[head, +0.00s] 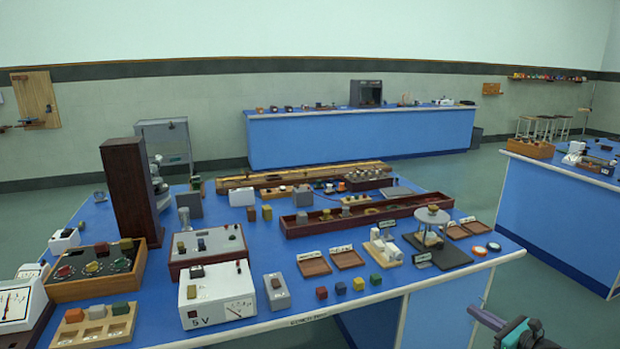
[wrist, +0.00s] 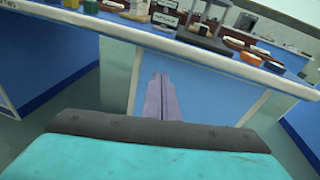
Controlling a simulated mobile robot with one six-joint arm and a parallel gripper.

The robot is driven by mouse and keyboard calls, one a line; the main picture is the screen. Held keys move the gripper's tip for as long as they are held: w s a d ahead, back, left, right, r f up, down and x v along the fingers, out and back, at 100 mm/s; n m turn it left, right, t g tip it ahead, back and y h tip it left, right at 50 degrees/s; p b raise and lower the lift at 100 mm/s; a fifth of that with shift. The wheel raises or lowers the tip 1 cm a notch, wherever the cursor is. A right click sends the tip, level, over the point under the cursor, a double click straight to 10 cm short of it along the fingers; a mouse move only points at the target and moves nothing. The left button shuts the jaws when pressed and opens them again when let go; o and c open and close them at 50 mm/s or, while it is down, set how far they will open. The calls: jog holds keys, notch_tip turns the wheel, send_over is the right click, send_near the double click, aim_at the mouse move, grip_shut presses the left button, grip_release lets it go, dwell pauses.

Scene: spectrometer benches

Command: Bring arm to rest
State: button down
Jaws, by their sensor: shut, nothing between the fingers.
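My arm shows at the lower right of the head view, in front of the near blue bench (head: 410,286). In the wrist view my gripper (wrist: 160,78) is shut, its two purple-grey fingers side by side with nothing between them. It points at the side panel of the bench, below the bench's edge, and touches nothing that I can see. In the head view a purple-grey finger piece (head: 486,318) and a teal and black part of my arm (head: 522,334) show. The rest of the arm is out of the picture.
The near bench carries a white 5 V meter (head: 217,295), a tall dark wooden box (head: 131,190), small coloured cubes (head: 340,288) and a round-topped stand (head: 432,216) near its right end. Another blue bench (head: 560,213) stands at right. Green floor (head: 552,312) lies between them.

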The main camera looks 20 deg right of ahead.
jog(key=w+a+f+n+g+y, duration=0.2)
jog(key=a+f+n+g, duration=0.1)
jog(key=a+f, duration=0.55)
jog(key=w+a+f+n+g+y, duration=0.1)
jog(key=a+f+n+g, duration=0.3)
jog(key=a, duration=0.7)
jog(key=w+a+f+n+g+y, duration=0.1)
jog(key=w+a+f+n+y, duration=0.15)
jog(key=a+f, duration=0.55)
jog(key=s+a+f+n+g+h, duration=0.1)
jog(key=s+a+f+n+g, duration=0.5)
jog(key=a, duration=0.6)
jog(key=s+a+f+n+g+h, duration=0.2)
jog(key=s+a+f+n+g, duration=0.1)
jog(key=s+a+f+n, duration=0.65)
jog(key=s+a+f+n+g+h, duration=0.1)
jog(key=s+a+n+g+h, duration=0.1)
jog(key=s+n, duration=0.2)
jog(key=s+a+f+n+g+h+p, duration=0.1)
jog(key=s+a+n+g+h, duration=0.1)
jog(key=s, duration=0.7)
jog(key=shift+s+a+n+g+h, duration=0.3)
jog(key=shift+a+n+h, duration=0.4)
jog(key=shift+n, duration=0.3)
jog(key=shift+w, duration=0.1)
